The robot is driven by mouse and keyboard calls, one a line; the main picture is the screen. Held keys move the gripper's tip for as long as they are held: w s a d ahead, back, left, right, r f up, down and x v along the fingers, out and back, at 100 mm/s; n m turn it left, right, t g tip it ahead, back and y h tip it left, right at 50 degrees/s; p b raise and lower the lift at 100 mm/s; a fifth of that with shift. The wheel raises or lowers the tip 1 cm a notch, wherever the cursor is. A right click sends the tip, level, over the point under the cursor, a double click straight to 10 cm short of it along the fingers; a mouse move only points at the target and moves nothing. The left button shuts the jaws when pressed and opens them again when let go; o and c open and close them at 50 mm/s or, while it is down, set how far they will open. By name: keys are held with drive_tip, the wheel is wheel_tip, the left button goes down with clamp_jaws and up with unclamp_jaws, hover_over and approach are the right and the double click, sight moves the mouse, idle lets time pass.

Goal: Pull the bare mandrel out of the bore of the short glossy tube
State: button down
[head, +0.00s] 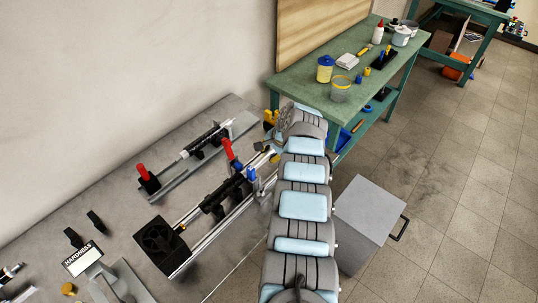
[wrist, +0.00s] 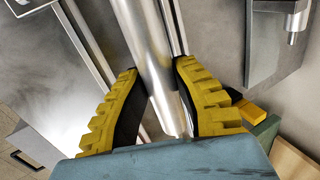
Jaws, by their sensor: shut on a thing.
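My gripper (wrist: 162,92) is shut on a smooth bright metal rod, the bare mandrel (wrist: 143,30), in the wrist view. Its yellow ribbed fingers with dark pads press on either side of the rod. The rod's end shows between the fingers, and the rod runs away to the top edge. In the head view my gripper (head: 268,146) is at the right end of the front fixture, partly hidden by my arm. A dark tube (head: 226,192) lies along that fixture, probably the short glossy tube. I cannot tell how much of the mandrel is inside a bore.
The front fixture has a red handle (head: 232,152), a blue clamp (head: 252,180) and a black boxy end (head: 160,245). A second fixture behind holds a silver rod (head: 205,140). A green workbench (head: 290,78) with pots stands beyond; a grey box (head: 368,215) stands right of my arm.

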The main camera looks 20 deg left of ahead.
drive_tip(key=shift+w+d+f+b, duration=0.1)
drive_tip(key=shift+w+d+b, duration=0.15)
drive_tip(key=shift+w+b, duration=0.7)
drive_tip(key=shift+w+d+b, duration=0.25)
drive_tip(key=shift+b, duration=1.4)
